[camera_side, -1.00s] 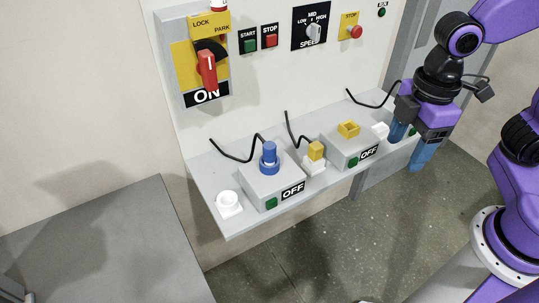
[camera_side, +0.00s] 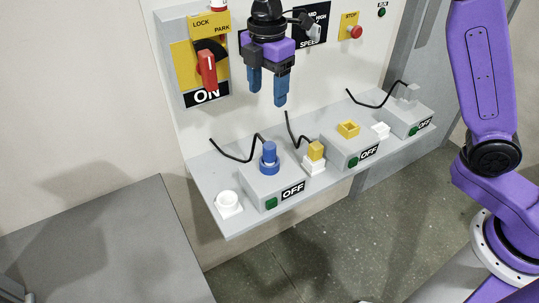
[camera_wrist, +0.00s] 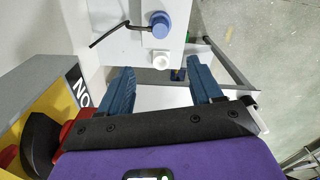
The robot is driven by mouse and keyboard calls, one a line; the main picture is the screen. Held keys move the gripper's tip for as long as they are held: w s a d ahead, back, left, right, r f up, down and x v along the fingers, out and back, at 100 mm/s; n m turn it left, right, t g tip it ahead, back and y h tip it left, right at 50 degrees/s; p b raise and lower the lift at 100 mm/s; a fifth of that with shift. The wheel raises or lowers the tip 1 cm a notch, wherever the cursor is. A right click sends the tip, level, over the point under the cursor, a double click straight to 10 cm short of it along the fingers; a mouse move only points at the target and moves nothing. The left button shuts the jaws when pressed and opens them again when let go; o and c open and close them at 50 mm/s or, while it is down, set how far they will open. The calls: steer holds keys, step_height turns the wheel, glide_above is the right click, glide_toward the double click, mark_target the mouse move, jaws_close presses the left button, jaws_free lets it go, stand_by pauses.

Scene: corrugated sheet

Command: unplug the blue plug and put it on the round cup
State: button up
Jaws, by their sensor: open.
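The blue plug (camera_side: 269,153) stands upright in a blue socket on the left grey box, with a black cord behind it. It also shows in the wrist view (camera_wrist: 160,22). The white round cup (camera_side: 228,201) sits on the shelf to the left of that box; in the wrist view it (camera_wrist: 160,60) is just below the plug. My gripper (camera_side: 267,98) is open and empty, pointing down, above the plug in the side view and apart from it. In the wrist view its blue fingers (camera_wrist: 158,88) are spread, with the cup between and beyond them.
A yellow plug (camera_side: 316,150) sits in a white square holder right of the blue one. A box with a yellow square socket (camera_side: 348,129) and a grey plug (camera_side: 408,95) on another box stand further right. The panel with the red ON switch (camera_side: 207,68) rises behind.

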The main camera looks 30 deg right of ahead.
glide_toward(270, 145)
steer(key=f, duration=0.5)
steer(key=shift+w+a+f, duration=0.2)
steer(key=shift+a+f, duration=0.1)
steer(key=shift+s+d+f, duration=0.1)
steer(key=shift+d+f, duration=0.05)
steer(key=shift+f, duration=1.2)
steer(key=shift+s+d+f, duration=0.1)
steer(key=shift+d+f, duration=0.05)
steer(key=shift+f, duration=1.15)
steer(key=c, duration=1.2)
steer(key=shift+o, duration=0.2)
steer(key=shift+r, duration=0.1)
